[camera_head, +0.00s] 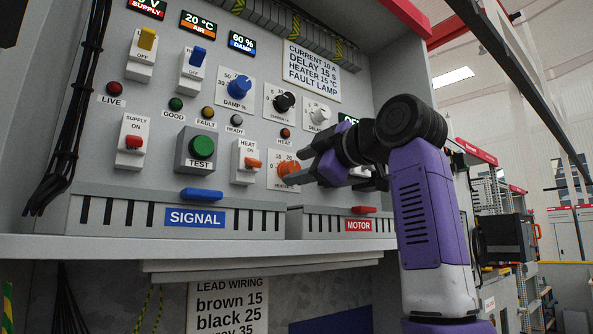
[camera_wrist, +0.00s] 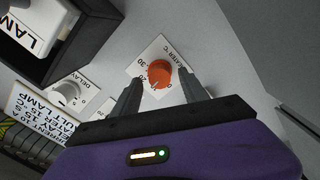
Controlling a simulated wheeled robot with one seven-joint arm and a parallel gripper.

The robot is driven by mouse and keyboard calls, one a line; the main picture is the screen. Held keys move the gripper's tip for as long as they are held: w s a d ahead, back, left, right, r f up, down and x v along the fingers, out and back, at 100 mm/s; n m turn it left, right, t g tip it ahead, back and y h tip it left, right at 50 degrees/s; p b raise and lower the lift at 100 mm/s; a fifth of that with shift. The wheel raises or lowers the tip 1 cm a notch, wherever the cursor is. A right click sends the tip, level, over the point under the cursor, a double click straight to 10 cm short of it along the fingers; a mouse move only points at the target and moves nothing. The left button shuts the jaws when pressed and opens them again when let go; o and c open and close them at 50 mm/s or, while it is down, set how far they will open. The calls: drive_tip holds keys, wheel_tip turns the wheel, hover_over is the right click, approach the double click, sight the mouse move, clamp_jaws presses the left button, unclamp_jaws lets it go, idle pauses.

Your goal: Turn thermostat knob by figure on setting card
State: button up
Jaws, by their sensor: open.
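The orange heater knob (camera_head: 289,169) sits on a white scale plate low on the grey panel. In the wrist view the knob (camera_wrist: 158,74) shows with figures around it; I cannot surely read its pointer. My gripper (camera_head: 302,172) is open at the knob. In the wrist view my gripper (camera_wrist: 159,78) has one dark finger on each side of the knob, with gaps visible. The setting card (camera_head: 313,70) at the upper right reads current 10 A, delay 15 s, heater 15 °C, fault lamp. It also shows partly in the wrist view (camera_wrist: 42,112).
A heater switch (camera_head: 246,162) with an orange lever stands left of the knob. The delay knob (camera_head: 319,115) and current knob (camera_head: 284,102) are above. A slotted duct with a red handle (camera_head: 364,210) runs below. A dark-framed box (camera_wrist: 62,35) is near in the wrist view.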

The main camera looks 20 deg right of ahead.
drive_tip(key=b+v, duration=0.2)
drive_tip(key=v, duration=0.4)
drive_tip(key=shift+s, duration=0.15)
idle(0.3)
